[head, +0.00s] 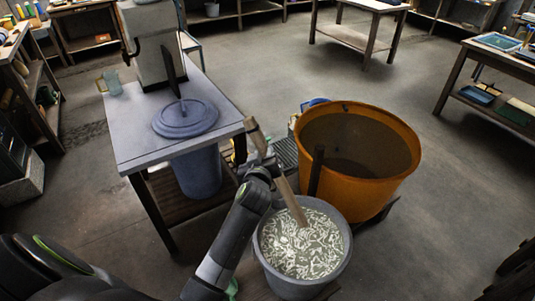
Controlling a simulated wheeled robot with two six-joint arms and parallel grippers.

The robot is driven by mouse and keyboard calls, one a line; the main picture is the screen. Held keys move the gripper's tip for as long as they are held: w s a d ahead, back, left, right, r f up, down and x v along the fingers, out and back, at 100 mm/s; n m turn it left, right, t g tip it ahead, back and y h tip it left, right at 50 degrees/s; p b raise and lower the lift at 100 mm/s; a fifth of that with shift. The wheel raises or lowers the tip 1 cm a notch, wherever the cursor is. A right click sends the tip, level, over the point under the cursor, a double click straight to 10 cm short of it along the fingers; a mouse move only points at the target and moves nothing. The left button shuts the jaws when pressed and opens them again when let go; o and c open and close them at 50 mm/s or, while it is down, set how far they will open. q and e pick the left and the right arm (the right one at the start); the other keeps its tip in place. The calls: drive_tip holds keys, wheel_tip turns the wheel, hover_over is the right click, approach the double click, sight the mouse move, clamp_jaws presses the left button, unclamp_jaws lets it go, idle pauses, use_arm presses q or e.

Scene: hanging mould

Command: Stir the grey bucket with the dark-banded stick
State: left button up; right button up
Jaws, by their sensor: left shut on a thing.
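My left gripper (264,169) is shut on a long light-brown wooden stick (290,201), gripping it around its middle. The stick leans, its upper end up and left of the gripper. Its lower end enters the grey bucket (347,262) and meets the pale, streaky contents (300,245) near their far side. How deep the tip goes is hidden. A dark band on this stick is not clear at this size. The bucket stands upright at the bottom centre. My right gripper is not in view.
A large orange tub (395,185) with brownish contents stands just behind the bucket. A dark upright bar (317,170) shows before it. A grey table (135,135) with a round blue-grey lid (186,118) is at left, a blue bin (197,172) below. Floor at right is clear.

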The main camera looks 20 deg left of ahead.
use_arm(q)
drive_tip(key=shift+a+f+b, duration=1.05)
drive_tip(key=shift+a+f, duration=0.95)
drive_tip(key=shift+a, duration=0.55)
drive_tip(key=d+f+b, duration=0.6)
drive_tip(key=f+b, duration=0.6)
drive_tip(key=shift+w+d+b, duration=0.2)
drive_tip(key=shift+d+b, duration=0.1)
drive_tip(key=shift+b, duration=0.05)
drive_tip(key=shift+s+a, duration=0.1)
